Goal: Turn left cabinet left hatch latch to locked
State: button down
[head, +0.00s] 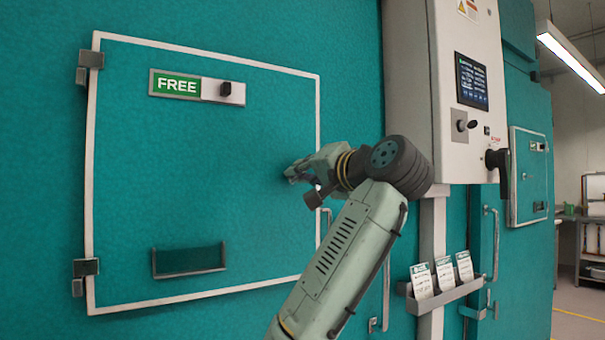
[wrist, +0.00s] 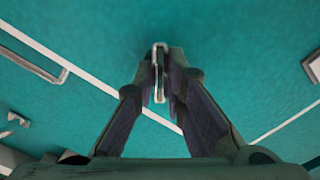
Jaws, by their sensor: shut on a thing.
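The left hatch (head: 200,215) is a teal panel with a white border on the teal cabinet, and it looks closed. My gripper (head: 290,174) is at its right side, about mid-height, in the head view. In the wrist view my gripper (wrist: 162,72) is shut on a thin, pale metal latch handle (wrist: 159,98), which stands between the two fingertips against the teal panel. In the head view the latch is hidden behind my gripper, so I cannot tell its turn angle against the hatch there.
A green FREE sign (head: 175,84) with a black knob (head: 225,89) sits high on the hatch. A shallow pocket (head: 189,261) is below. To the right are a control box (head: 466,150) with a black handle (head: 497,160) and a card rack (head: 447,296).

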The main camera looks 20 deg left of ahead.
jog(key=m, duration=0.3)
jog(key=shift+d+m, duration=0.1)
jog(key=shift+m, duration=0.3)
jog(key=shift+m+p, duration=0.3)
jog(key=shift+m, duration=1.6)
jog(key=shift+f, duration=0.1)
jog(key=c, duration=1.6)
grip_release()
jog(key=shift+c, duration=0.2)
